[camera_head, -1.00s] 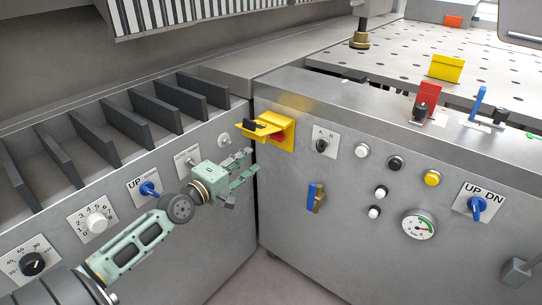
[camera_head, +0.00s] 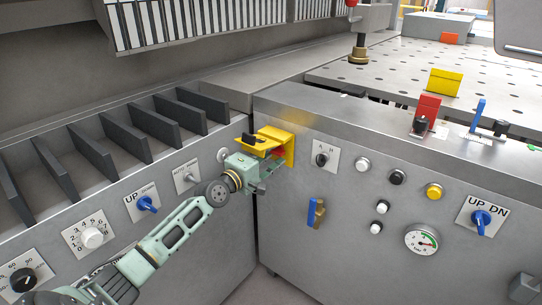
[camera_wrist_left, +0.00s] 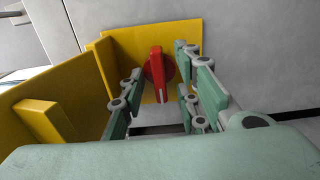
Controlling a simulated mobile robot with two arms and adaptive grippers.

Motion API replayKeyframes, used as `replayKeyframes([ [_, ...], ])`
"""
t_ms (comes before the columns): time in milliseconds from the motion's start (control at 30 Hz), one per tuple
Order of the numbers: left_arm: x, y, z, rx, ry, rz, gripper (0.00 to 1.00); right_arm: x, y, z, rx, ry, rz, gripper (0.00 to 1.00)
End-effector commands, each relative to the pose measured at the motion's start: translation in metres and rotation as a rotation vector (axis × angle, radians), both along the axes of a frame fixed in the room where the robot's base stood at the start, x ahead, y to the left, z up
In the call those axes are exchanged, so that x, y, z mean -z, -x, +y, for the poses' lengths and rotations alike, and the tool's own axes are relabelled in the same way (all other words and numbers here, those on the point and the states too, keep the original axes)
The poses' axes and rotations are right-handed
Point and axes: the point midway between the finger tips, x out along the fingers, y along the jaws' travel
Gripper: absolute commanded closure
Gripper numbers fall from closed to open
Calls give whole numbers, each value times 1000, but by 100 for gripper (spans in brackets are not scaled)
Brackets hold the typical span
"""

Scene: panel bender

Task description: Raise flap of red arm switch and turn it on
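The red rotary knob (camera_wrist_left: 157,75) sits on a yellow plate (camera_wrist_left: 122,50) on the front panel. In the head view it shows as a small red patch (camera_head: 280,151), mostly hidden behind the flap and my gripper. The yellow flap (camera_head: 259,142) sticks out from the plate (camera_head: 290,150), roughly level, above my gripper; it also shows at the left of the wrist view (camera_wrist_left: 62,100). My left gripper (camera_head: 270,174) is open just below the flap. In the wrist view its fingers (camera_wrist_left: 157,95) stand apart, one each side of the knob; contact cannot be told.
A red raised cover (camera_head: 429,106) with a black knob (camera_head: 420,125) stands on the table top. An A/H selector (camera_head: 321,159), several buttons, a gauge (camera_head: 421,240) and a blue UP/DN knob (camera_head: 481,218) are to the right. A slotted cabinet (camera_head: 110,190) is at the left.

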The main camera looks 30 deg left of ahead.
Motion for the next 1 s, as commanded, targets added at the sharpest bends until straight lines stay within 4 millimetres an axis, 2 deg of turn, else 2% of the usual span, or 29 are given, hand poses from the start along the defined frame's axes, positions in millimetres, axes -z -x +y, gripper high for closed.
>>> replayKeyframes([
  [333,0,-4,0,0,0,1,70,-3,-1,0,0,1,-1,100],
  [700,0,-4,0,0,0,0,100,-3,-1,0,0,1,-1,100],
  [1000,0,-3,0,0,-6,1,100,-3,-1,0,0,1,-1,100],
])
